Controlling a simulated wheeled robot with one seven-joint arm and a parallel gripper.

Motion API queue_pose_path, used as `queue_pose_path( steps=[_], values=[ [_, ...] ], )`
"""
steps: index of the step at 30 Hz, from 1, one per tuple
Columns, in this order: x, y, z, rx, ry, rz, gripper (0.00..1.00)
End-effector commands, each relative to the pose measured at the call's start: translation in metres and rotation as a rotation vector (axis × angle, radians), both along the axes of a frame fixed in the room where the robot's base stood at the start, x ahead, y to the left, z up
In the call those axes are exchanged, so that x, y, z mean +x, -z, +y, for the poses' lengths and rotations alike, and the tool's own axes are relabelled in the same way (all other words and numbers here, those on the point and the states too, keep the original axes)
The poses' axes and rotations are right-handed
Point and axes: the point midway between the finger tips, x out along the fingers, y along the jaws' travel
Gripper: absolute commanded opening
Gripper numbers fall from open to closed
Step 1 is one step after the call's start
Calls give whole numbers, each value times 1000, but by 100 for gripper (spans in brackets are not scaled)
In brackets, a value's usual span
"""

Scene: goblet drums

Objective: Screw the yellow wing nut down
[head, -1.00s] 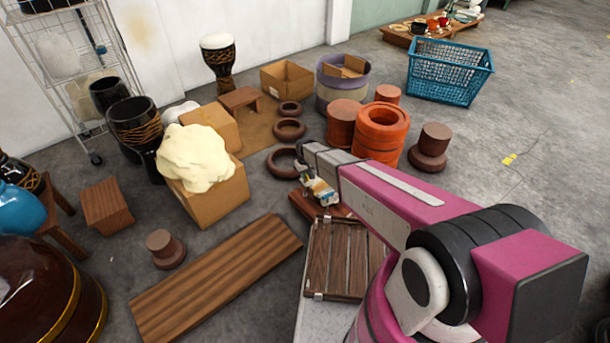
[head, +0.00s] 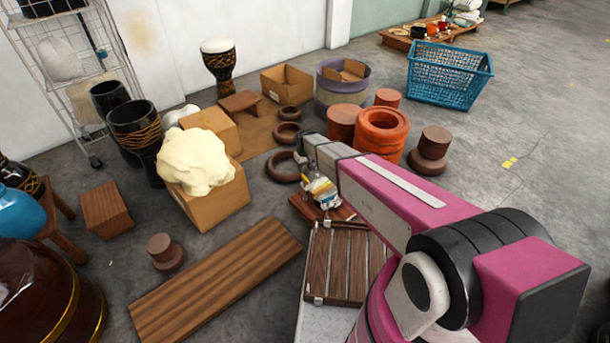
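My gripper (head: 322,198) is at the end of my pink and white arm, pointing down over a small reddish-brown wooden board (head: 343,212). It is small in the head view and partly covered by my own wrist, so I cannot tell whether its fingers are open or shut. A small yellow patch shows at the gripper, but I cannot tell whether it is the yellow wing nut or part of the gripper. No wing nut or bolt can be made out for certain. I cannot tell whether the gripper touches anything on the board.
A slatted wooden panel (head: 340,262) lies just in front of the board. A long plank (head: 215,285) lies to the left. Brown rings (head: 283,167) and an orange ring stack (head: 382,133) stand behind. A cardboard box with a cream bundle (head: 215,205) is at left.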

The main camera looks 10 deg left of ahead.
Motion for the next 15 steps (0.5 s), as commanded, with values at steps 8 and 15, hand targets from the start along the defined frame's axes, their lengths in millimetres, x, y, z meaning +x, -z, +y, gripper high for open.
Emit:
queue_pose_path(
  steps=[8, 15],
  values=[
    [0, -32, 0, 0, 0, 0, 39],
    [0, -35, 0, -1, 0, 1, 39]
  ],
)
